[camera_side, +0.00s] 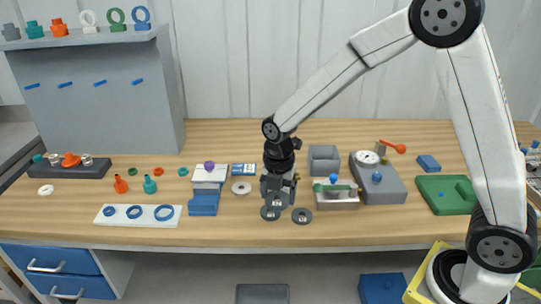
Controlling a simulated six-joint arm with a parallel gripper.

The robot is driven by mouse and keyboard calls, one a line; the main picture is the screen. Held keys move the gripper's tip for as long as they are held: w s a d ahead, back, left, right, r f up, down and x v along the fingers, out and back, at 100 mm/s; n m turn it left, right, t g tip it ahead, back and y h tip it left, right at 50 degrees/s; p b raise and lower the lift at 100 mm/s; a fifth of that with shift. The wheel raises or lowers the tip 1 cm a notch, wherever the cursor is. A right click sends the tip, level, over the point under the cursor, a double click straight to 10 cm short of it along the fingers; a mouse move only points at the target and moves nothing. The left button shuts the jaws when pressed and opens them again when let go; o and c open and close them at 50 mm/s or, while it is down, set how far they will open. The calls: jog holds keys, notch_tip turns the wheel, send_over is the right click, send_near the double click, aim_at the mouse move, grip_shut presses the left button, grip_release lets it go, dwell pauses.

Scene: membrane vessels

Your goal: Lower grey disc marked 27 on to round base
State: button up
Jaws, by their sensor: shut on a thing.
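My gripper (276,203) points down over the front middle of the table. It is shut on a small grey piece between its fingertips, which I take to be the grey disc (276,204); the fingers hide part of it and no number is readable. A dark grey round piece (269,214), which looks like the round base, lies on the table just below the fingertips. I cannot tell whether the held disc touches it. Another dark grey round piece (302,216) with a lighter centre lies to the right.
Close on the right stands a metal block (336,201) with a green bar, and behind it a grey open box (323,160). On the left are blue blocks (204,204), a pale ring (241,188) and a white plate (137,215) with blue rings. The front table strip is clear.

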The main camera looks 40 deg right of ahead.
aim_at(277, 194)
jog(key=shift+r, duration=2.05)
jog(key=shift+w, duration=0.1)
jog(key=shift+w+d, duration=0.3)
jog(key=shift+w, duration=0.15)
jog(key=shift+w+d+f+m, duration=0.4)
jog(key=shift+w+d+m, duration=0.2)
jog(key=shift+w+d, duration=1.6)
jog(key=shift+w+d+f+m, duration=0.4)
jog(key=shift+w+d+m, duration=0.2)
jog(key=shift+w+d, duration=1.6)
jog(key=shift+w+d+f+m, duration=0.4)
jog(key=shift+w+d+m, duration=0.2)
jog(key=shift+w+d, duration=1.6)
jog(key=shift+s+f, duration=0.1)
jog(key=shift+f, duration=0.1)
jog(key=shift+f, duration=4.05)
